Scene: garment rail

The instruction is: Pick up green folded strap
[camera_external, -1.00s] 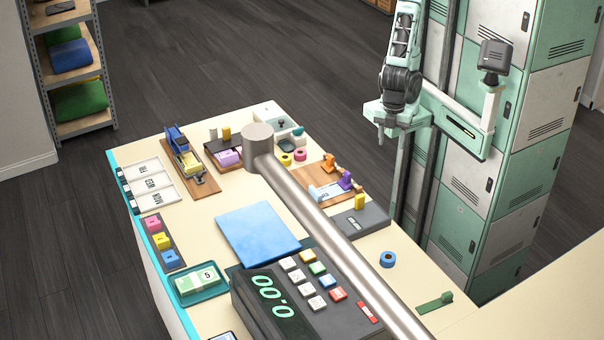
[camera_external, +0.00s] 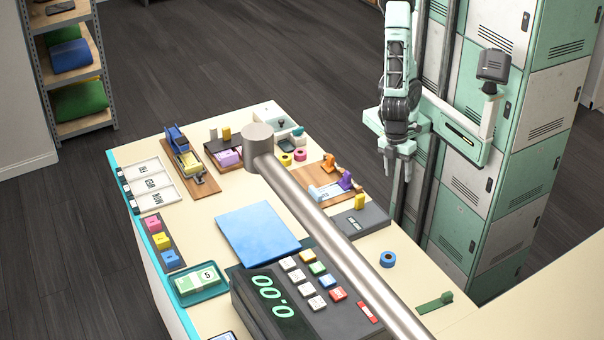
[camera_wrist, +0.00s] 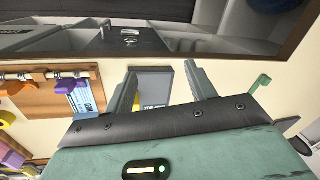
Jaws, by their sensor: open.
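A green piece that looks like the strap shows at the right in the wrist view (camera_wrist: 262,84). My gripper (camera_external: 398,165) hangs above and beyond the table's far right edge, in front of the lockers, well apart from the strap. In the wrist view my gripper's two fingers (camera_wrist: 160,88) are spread with nothing between them.
A thick metal rail (camera_external: 340,246) crosses over the table. The blue tape roll (camera_external: 387,259), a grey box (camera_external: 362,220) and a cash register (camera_external: 290,300) stand near the strap. Lockers (camera_external: 520,150) stand behind my arm. The table around the strap is clear.

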